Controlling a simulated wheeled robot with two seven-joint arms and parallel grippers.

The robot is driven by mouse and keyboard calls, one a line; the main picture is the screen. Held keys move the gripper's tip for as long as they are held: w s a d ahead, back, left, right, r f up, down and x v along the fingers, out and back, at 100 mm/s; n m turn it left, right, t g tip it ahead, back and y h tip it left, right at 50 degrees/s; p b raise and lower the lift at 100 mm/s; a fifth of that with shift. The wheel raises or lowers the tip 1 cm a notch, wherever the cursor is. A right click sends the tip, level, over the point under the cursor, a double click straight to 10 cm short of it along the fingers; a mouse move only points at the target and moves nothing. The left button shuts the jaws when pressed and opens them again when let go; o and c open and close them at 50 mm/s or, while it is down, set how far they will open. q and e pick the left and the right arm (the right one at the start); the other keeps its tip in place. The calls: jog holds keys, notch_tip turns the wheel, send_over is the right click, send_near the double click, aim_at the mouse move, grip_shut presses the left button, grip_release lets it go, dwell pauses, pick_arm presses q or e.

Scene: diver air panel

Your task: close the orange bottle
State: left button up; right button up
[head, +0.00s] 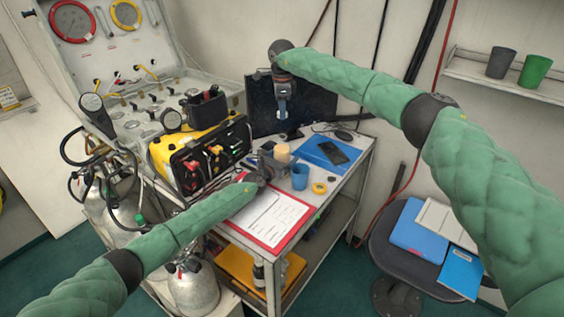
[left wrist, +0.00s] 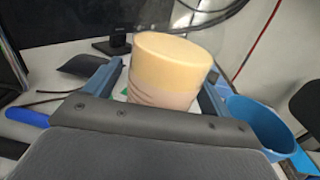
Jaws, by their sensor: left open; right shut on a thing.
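A pale orange, round-topped container (head: 282,153), which looks like the orange bottle, stands upright on the cart top. It also shows in the left wrist view (left wrist: 172,65), with a pinkish-beige lower part; its base is hidden. My left gripper (head: 268,168) is open, low at the container's near side. In the left wrist view its blue fingers (left wrist: 163,80) stand on either side of the container; contact cannot be told. My right gripper (head: 283,112) is raised above and behind the container, pointing down. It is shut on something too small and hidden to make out.
A blue cup (head: 299,178) stands close on the right, also in the left wrist view (left wrist: 262,122). A yellow tape roll (head: 319,188), red clipboard (head: 270,218), blue folder (head: 325,150) with a phone, and yellow-black case (head: 200,152) crowd the cart top.

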pick_arm(q)
jog(key=shift+w+d+r, duration=0.1)
jog(key=shift+d+r, duration=0.05)
jog(key=shift+r, duration=0.1)
pick_arm(e)
jog(key=shift+s+r, duration=0.25)
pick_arm(q)
jog(key=shift+w+f, duration=0.2)
pick_arm(e)
jog(key=shift+w+f, duration=0.2)
pick_arm(q)
jog(key=shift+s+r, duration=0.1)
jog(key=c, duration=0.7)
pick_arm(e)
jog(key=shift+s+r, duration=0.1)
pick_arm(q)
jog(key=c, duration=0.8)
jog(key=shift+o, duration=0.3)
pick_arm(e)
send_over(282, 133)
jog(key=shift+f, duration=2.45)
jog(key=shift+f, duration=0.15)
jog(key=shift+f, duration=0.75)
jog(key=shift+f, duration=0.55)
